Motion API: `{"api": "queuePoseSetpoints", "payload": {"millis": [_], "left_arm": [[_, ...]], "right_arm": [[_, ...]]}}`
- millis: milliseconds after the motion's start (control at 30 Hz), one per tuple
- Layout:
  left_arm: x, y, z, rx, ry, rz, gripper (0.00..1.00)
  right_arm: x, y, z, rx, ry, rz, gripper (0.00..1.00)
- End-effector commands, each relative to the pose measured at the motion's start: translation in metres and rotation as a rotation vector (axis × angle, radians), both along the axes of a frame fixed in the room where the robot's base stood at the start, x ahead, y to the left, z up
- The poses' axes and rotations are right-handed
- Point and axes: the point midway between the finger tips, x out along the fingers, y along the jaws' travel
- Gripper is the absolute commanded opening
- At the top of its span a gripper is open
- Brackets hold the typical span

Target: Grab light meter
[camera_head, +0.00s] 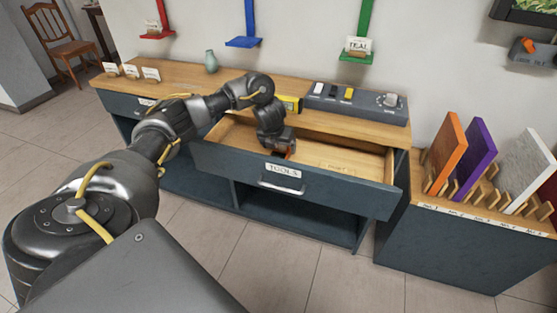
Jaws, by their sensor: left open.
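My left arm reaches in from the left over the pulled-out drawer (232,160) labelled TOOLS. My left gripper (280,152) points down into the left half of the drawer, with its jaws open. A small orange thing (286,152) shows at its fingertips, mostly hidden by the gripper. I cannot tell whether this is the light meter or whether the gripper touches it. No other thing is clearly a light meter. My right gripper is not in view.
A grey rack (355,107) with small items and a yellow box (291,103) stand on the counter behind the drawer. A vase (211,61) stands at its back. Coloured panels (447,146) stand in a slotted cabinet at right. The drawer's right half looks clear.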

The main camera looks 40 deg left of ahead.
Motion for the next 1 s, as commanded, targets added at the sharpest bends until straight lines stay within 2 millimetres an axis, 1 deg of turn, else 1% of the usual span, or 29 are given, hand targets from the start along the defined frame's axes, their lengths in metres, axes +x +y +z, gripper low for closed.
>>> {"api": "queuePoseSetpoints", "payload": {"millis": [67,133,300,400,500,700,733,767,1000], "left_arm": [[0.000,0.000,-0.002,0.000,0.001,0.000,0.85],[0.003,0.002,-0.009,0.000,0.002,0.001,0.85],[0.012,0.008,-0.033,-0.001,0.002,0.003,0.85],[0.016,0.009,-0.043,-0.001,0.002,0.002,0.85],[0.018,0.010,-0.047,0.000,0.000,0.000,0.85],[0.019,0.010,-0.047,0.000,-0.001,0.000,0.85],[0.019,0.010,-0.047,0.000,-0.001,0.000,0.84],[0.019,0.010,-0.047,0.000,-0.001,0.000,0.80],[0.019,0.010,-0.047,0.000,-0.001,0.000,0.49]], "right_arm": [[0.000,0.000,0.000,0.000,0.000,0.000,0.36],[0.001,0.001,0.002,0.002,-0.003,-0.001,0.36],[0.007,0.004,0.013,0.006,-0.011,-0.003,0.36],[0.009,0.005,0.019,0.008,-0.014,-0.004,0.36],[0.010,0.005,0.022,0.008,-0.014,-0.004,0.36],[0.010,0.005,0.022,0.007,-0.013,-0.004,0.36],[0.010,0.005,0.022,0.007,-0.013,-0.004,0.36],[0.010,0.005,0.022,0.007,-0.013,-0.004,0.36],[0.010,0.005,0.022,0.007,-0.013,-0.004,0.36]]}}
